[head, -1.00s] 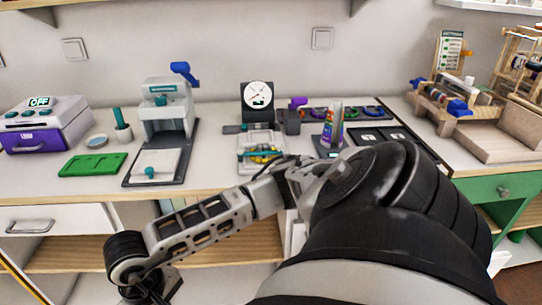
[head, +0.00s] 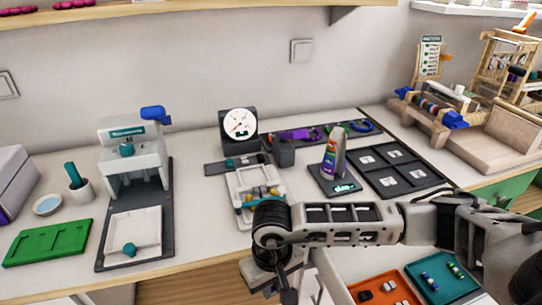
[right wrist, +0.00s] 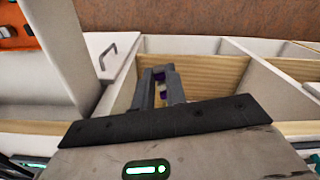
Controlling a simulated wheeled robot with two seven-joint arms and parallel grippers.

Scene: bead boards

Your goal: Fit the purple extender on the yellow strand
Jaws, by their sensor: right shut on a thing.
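My right gripper (head: 287,292) hangs at the table's front edge, in front of the white fixture. In the right wrist view my right gripper (right wrist: 160,98) is shut on a small purple piece (right wrist: 158,74) with a pale part, which looks like the purple extender. The piece is mostly hidden by the fingers and does not show clearly in the head view. Yellow bits (head: 250,197), likely the yellow strand, lie on the white fixture (head: 240,180), partly hidden by my right wrist. My left gripper is not in view.
A gauge (head: 238,125) stands behind the fixture. A green tray (head: 48,243) and a white press (head: 134,165) are at left. A dark compartment tray (head: 400,180) is at right. Below the table edge, an orange tray (head: 365,284) and a teal tray (head: 430,292) hold small parts.

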